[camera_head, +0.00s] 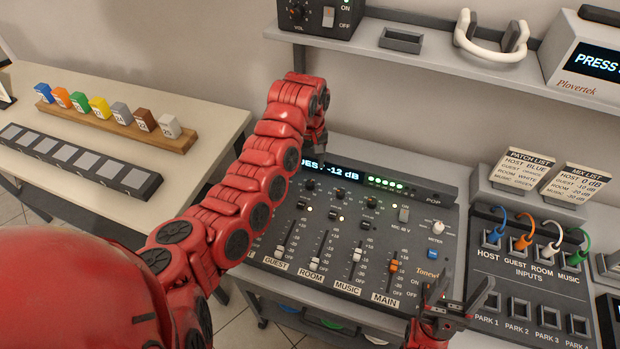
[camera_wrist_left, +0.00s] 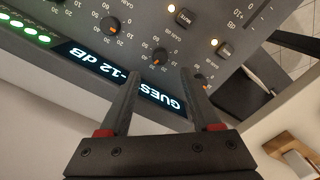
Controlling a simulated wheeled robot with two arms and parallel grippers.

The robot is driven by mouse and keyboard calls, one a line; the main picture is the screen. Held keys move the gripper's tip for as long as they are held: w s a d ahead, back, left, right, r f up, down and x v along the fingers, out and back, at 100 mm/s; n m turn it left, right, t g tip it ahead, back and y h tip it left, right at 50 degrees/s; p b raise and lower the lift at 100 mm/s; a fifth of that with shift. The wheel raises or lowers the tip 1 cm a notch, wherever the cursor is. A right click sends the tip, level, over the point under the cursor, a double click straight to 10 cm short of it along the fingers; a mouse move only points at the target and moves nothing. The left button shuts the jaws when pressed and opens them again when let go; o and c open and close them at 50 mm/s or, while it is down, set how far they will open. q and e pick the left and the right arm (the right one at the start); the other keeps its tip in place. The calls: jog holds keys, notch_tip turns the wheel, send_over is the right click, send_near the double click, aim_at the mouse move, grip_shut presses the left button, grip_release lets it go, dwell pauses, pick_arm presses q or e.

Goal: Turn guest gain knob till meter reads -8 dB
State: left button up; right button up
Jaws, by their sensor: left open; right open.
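The mixer (camera_head: 445,200) has a display (camera_head: 333,171) reading "GUES… -12 dB", its left end hidden by my arm. The display is upside down in the left wrist view (camera_wrist_left: 120,78). The guest gain knob (camera_head: 309,185) is a small dark knob above the GUEST fader (camera_head: 281,250). In the left wrist view the same knob (camera_wrist_left: 160,57) lies just beyond and between my fingertips, without visible contact. My left gripper (camera_wrist_left: 160,75) is open and empty; in the head view its arm mostly hides it. My right gripper (camera_head: 462,303) is open and empty by the mixer's front right corner.
Room and music gain knobs sit to the right of the guest knob. A white METER knob (camera_head: 437,228) is further right. A patch panel (camera_head: 545,280) with coloured cables and two list cards stands right. A shelf (camera_head: 420,62) runs above. A side table (camera_head: 200,90) holds coloured blocks.

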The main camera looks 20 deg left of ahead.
aim_at(310, 182)
pick_arm(q)
notch_tip(310, 182, down, 7)
jog(key=shift+f+p, duration=0.2)
jog(key=shift+p, duration=0.7)
grip_shut()
